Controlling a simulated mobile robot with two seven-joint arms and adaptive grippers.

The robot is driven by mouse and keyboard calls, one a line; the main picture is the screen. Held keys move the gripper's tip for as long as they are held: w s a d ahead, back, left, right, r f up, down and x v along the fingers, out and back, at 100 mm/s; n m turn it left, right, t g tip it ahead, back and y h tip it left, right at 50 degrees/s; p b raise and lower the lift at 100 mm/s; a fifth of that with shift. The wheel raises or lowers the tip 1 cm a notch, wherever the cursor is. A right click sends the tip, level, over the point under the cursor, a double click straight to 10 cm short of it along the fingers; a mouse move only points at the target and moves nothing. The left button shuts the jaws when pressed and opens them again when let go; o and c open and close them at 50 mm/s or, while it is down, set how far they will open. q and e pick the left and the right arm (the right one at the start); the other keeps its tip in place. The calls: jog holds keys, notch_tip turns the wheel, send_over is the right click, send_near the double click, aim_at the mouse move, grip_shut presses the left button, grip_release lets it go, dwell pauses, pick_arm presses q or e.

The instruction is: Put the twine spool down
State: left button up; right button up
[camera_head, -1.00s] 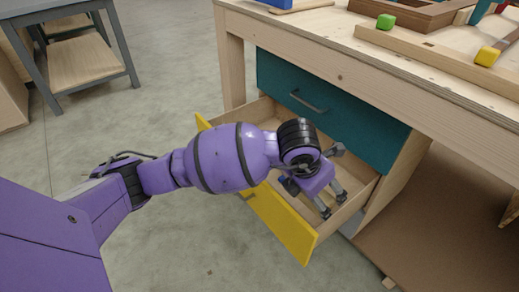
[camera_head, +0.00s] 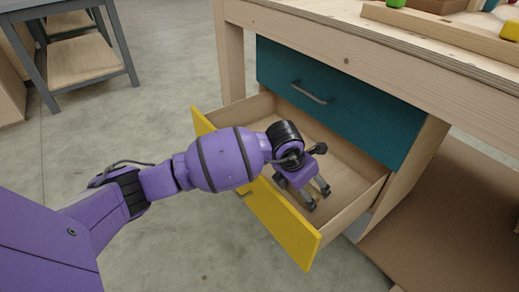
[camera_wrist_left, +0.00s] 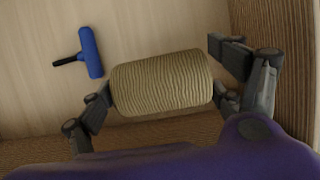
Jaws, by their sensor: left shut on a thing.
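The twine spool (camera_wrist_left: 162,83), a tan ribbed cylinder, lies crosswise between the fingers of my left gripper (camera_wrist_left: 160,92) in the left wrist view. The fingers are shut on its two ends. In the head view my left gripper (camera_head: 317,197) is inside the open drawer with the yellow front (camera_head: 284,222), pointing down. The spool is hidden there behind my arm and gripper. Behind the spool in the left wrist view is a pale wooden surface; I cannot tell whether the spool touches it. My right gripper does not show.
A blue tool with a black stem (camera_wrist_left: 90,53) lies beside the spool. A closed teal drawer (camera_head: 335,100) is above the open one. The wooden workbench (camera_head: 330,42) overhangs both. The open drawer's right part looks bare.

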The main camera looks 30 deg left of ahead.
pick_arm(q)
jog(key=shift+w+r, duration=0.1)
jog(key=shift+r, duration=0.25)
jog(key=shift+f, duration=0.65)
jog(key=o, duration=1.1)
jog(key=shift+r, duration=0.35)
jog(key=shift+p+v, duration=2.25)
jog(key=shift+v, duration=4)
jog(key=shift+w+d, duration=0.1)
